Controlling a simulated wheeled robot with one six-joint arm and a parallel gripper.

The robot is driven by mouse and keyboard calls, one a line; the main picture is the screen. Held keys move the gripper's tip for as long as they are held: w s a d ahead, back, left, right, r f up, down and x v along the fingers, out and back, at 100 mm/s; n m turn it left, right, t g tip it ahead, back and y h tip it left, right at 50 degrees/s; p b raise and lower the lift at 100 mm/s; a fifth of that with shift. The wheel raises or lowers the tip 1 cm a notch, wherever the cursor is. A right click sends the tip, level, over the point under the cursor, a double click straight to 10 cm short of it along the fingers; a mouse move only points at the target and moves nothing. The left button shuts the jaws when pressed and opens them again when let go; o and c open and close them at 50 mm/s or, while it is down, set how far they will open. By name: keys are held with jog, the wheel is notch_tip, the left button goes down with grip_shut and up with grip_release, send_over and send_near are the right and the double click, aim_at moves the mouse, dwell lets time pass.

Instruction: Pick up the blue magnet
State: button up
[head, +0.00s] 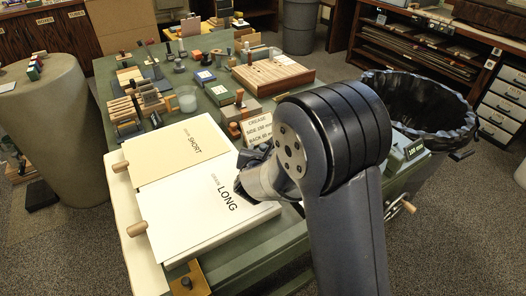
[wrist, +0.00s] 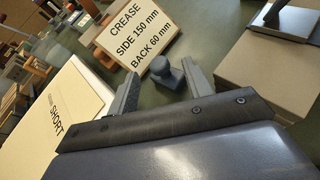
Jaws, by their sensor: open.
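A small dark blue-grey knobbed piece, which looks like the blue magnet (wrist: 162,69), stands on the green table top in the wrist view. It is just in front of the sign card. My gripper (wrist: 164,82) is open, with one finger to each side of the piece's near end. I see no contact, and the fingers hold nothing. In the head view my gripper (head: 246,172) is low over the far right edge of the LONG board, and I cannot make out the magnet there.
The CREASE sign card (wrist: 130,35) stands close behind the magnet. The SHORT board (wrist: 62,118) lies left of the gripper, beside the LONG board (head: 228,205). A beige block (wrist: 255,65) lies to the right. Small tools and a jar (head: 187,99) crowd the far table.

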jog(key=shift+x, duration=0.85)
grip_shut()
